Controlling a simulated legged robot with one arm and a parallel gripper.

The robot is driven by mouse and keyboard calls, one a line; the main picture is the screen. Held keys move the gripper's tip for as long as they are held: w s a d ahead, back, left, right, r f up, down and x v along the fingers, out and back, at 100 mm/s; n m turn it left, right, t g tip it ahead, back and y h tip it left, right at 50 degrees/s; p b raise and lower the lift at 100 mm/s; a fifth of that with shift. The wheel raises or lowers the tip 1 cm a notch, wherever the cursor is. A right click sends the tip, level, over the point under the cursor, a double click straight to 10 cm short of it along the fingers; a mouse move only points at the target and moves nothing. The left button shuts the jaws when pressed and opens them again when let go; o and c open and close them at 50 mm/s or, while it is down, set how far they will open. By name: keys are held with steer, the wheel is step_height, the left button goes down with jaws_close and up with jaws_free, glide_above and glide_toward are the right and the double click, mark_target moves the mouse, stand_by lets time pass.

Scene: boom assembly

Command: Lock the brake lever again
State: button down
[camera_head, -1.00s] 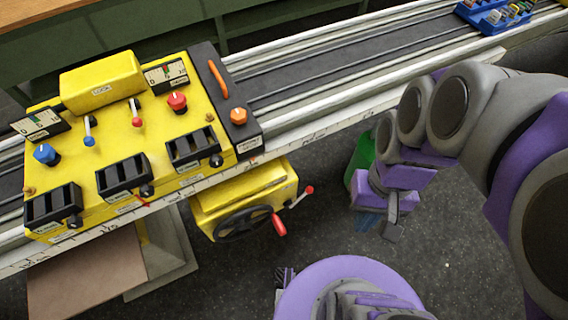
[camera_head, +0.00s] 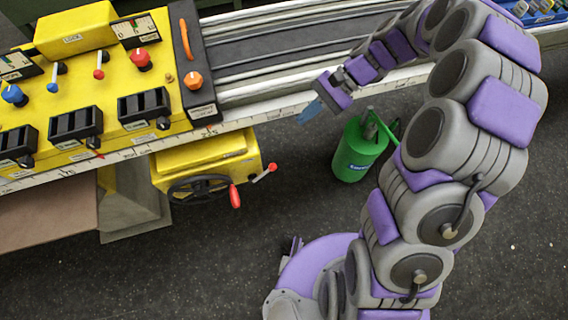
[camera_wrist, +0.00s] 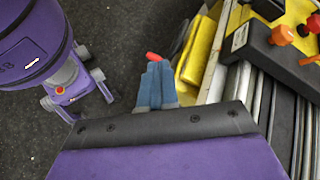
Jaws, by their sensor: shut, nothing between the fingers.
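My gripper (camera_head: 318,106) is shut and empty, its blue fingers held near the front edge of the rail, right of the yellow console (camera_head: 75,75). The blue fingers (camera_wrist: 155,86) also show in the wrist view, pointing toward a red handle. Two levers could be the brake lever; I cannot tell which. A short lever with a red ball (camera_head: 272,167) sticks out right of the lower yellow box (camera_head: 208,157). An orange lever (camera_head: 184,39) lies on the black panel (camera_head: 190,68) at the console's right end. My gripper touches neither.
A black handwheel (camera_head: 198,190) with a red handle (camera_head: 235,196) sits on the lower box. An orange knob (camera_head: 193,81) stands on the black panel. A green can (camera_head: 358,150) stands on the floor below my arm. The floor in front of the rail is mostly clear.

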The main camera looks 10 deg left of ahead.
steer(key=w+f+m+y, duration=0.2)
steer(key=w+f+m, duration=0.15)
steer(key=f, duration=0.75)
steer(key=w+f+m+y, duration=0.25)
steer(key=w+f, duration=0.25)
steer(key=f, duration=0.6)
steer(key=d+f+m+t+b, duration=0.2)
steer(key=d+f+m, duration=0.3)
steer(key=f, duration=1)
steer(key=s+a+f+b, duration=0.1)
steer(key=s+a, duration=0.1)
steer(key=a, duration=0.3)
steer(key=s+a+f+n+b, duration=0.1)
steer(key=s+a+f+b, duration=0.1)
steer(key=a, duration=0.3)
steer(key=shift+s+a, duration=0.35)
steer(key=shift+s, duration=0.5)
steer(key=shift+r+h, duration=0.1)
steer(key=shift+h, duration=0.35)
